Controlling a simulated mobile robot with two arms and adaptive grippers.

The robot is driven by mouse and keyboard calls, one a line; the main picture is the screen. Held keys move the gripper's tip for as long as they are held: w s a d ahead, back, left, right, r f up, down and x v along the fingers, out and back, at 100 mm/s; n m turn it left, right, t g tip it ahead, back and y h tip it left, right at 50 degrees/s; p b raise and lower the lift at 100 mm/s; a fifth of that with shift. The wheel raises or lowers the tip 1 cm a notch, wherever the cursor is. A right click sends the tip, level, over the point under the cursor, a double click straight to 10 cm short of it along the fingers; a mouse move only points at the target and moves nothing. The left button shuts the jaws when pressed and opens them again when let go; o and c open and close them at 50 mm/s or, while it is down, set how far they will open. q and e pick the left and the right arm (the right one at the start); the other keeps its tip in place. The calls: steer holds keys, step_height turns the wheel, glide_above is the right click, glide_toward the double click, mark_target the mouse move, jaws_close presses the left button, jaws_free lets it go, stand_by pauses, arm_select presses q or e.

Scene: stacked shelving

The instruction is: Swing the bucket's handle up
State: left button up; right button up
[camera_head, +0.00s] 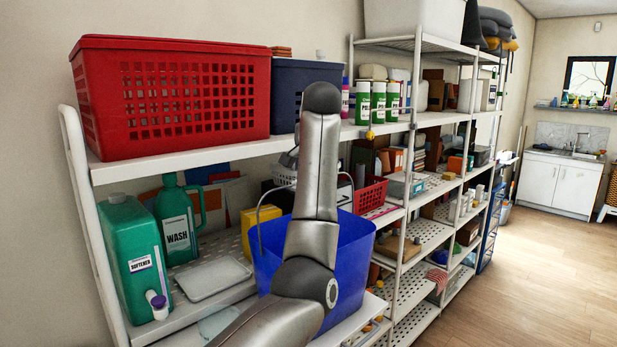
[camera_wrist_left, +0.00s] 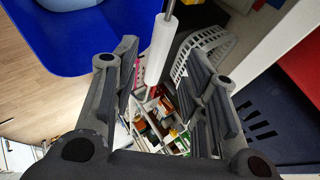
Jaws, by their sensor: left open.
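The blue bucket (camera_head: 348,262) stands on the middle shelf, partly covered by my left arm. Its thin wire handle (camera_head: 262,205) arches above the rim in the head view; the middle is hidden behind my arm. In the left wrist view the bucket (camera_wrist_left: 62,42) fills the upper left. The handle's white grip (camera_wrist_left: 160,50) lies between the spread fingers of my left gripper (camera_wrist_left: 163,78), with space visible on both sides. The left gripper is open. In the head view its fingers are hidden behind my arm. The right gripper is not in view.
A green softener jug (camera_head: 133,262), a wash bottle (camera_head: 178,222) and a white tray (camera_head: 214,278) stand left of the bucket. A red basket (camera_head: 170,98) and a dark blue bin (camera_head: 288,92) sit on the shelf above. A small red basket (camera_head: 370,194) is behind. The floor at right is clear.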

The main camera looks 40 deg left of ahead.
arm_select(q)
steer(key=v, duration=0.8)
steer(key=shift+s, duration=0.15)
